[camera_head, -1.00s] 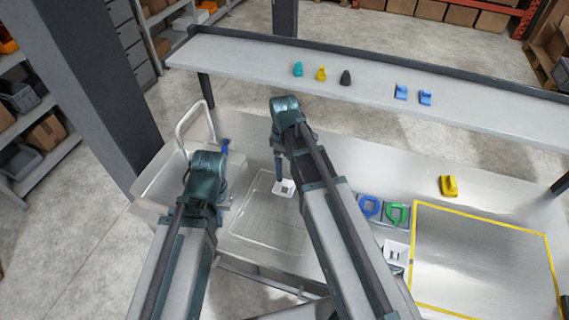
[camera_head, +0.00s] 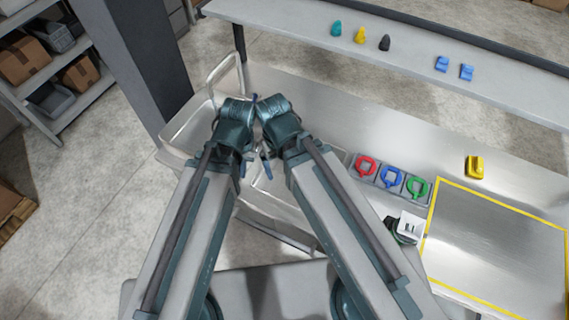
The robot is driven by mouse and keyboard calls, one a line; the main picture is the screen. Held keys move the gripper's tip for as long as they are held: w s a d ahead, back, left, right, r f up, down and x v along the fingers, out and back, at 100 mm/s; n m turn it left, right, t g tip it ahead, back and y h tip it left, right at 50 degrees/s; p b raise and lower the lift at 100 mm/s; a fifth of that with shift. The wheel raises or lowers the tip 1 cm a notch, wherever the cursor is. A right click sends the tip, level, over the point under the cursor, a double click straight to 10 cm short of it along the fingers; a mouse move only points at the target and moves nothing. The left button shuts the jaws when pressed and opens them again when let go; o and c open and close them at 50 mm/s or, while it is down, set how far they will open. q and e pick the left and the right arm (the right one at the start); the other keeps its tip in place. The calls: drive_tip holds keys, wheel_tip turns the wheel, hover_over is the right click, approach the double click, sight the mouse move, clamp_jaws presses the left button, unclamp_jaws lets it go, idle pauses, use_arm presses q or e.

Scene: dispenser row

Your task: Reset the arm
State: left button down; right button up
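My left arm comes in from the lower left, and its wrist ends above the left part of the metal bench. My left gripper (camera_head: 243,168) shows only as a small dark part below that wrist. My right arm leans in from the lower right, and its wrist is close beside the left one. My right gripper (camera_head: 267,168) shows as a small blue-grey part under its wrist. Both wrists hide most of the grippers, so their opening cannot be made out. I see no object clearly held in either.
A grey holder carries a red ring (camera_head: 366,166), a blue ring (camera_head: 392,178) and a green ring (camera_head: 417,188). A white-topped device (camera_head: 410,226) stands in front. A yellow dispenser (camera_head: 474,167) is behind the yellow-bordered area (camera_head: 495,250). Small coloured items stand on the raised shelf (camera_head: 405,52).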

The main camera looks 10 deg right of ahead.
use_arm(q)
drive_tip(key=shift+f, duration=0.1)
use_arm(e)
drive_tip(key=shift+f, duration=0.1)
use_arm(q)
wheel_tip(320, 180, down, 11)
drive_tip(key=b, duration=1.1)
use_arm(e)
wheel_tip(320, 180, down, 11)
drive_tip(key=shift+r, duration=0.1)
use_arm(q)
drive_tip(key=shift+r, duration=0.3)
use_arm(e)
drive_tip(key=shift+r, duration=0.2)
